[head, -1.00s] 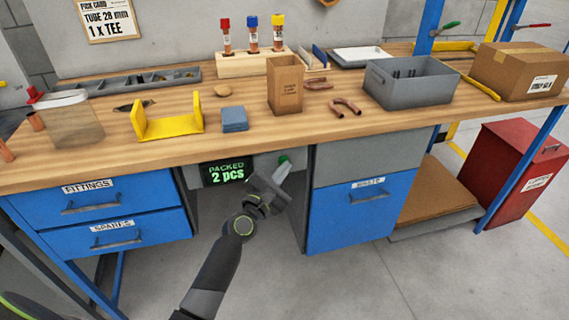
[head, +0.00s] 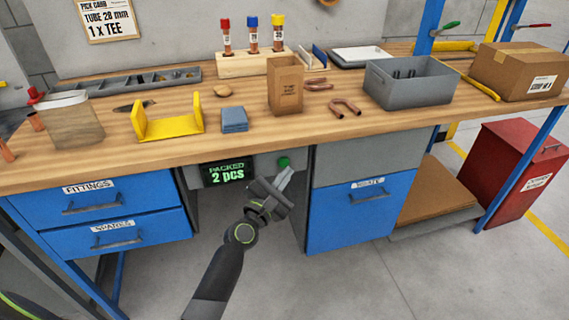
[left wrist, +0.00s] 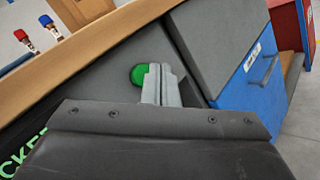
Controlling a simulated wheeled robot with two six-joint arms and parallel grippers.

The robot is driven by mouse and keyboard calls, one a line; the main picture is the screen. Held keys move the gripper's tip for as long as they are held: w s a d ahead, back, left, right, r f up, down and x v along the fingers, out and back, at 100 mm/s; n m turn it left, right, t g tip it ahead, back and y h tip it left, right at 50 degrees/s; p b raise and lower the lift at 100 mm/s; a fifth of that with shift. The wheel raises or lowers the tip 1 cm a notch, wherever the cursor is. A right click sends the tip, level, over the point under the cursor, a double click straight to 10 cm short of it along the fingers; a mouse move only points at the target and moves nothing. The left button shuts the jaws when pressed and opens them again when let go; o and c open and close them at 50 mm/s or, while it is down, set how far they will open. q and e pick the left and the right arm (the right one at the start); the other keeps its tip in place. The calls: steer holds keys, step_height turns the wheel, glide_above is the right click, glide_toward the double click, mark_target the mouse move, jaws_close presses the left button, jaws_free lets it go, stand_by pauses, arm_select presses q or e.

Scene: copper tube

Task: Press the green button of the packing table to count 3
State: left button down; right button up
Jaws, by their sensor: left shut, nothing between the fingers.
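The green button (head: 283,162) is on the grey panel under the front edge of the packing table (head: 240,145). Left of it, the display (head: 227,173) reads "PACKED 2 pcs". My left gripper (head: 286,174) is shut and empty, with its fingertips just below and in front of the button. In the left wrist view the green button (left wrist: 139,74) shows just left of the shut fingers (left wrist: 160,84), partly covered by them. I cannot tell whether the tips touch it. My right gripper is not in view.
Blue drawers (head: 100,222) stand left of the knee space, and a blue cabinet (head: 360,212) stands right of it. On the tabletop are a yellow bracket (head: 168,125), a brown box (head: 285,85) and a grey bin (head: 411,82). The floor in front is clear.

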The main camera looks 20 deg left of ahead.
arm_select(q)
steer(key=shift+s+d, duration=0.7)
steer(key=shift+s, duration=0.35)
steer(key=shift+s+d, duration=0.7)
steer(key=shift+s, duration=0.3)
stand_by(0.6)
stand_by(0.4)
steer(key=s+d, duration=0.2)
steer(key=s, duration=0.1)
steer(key=shift+p, duration=0.35)
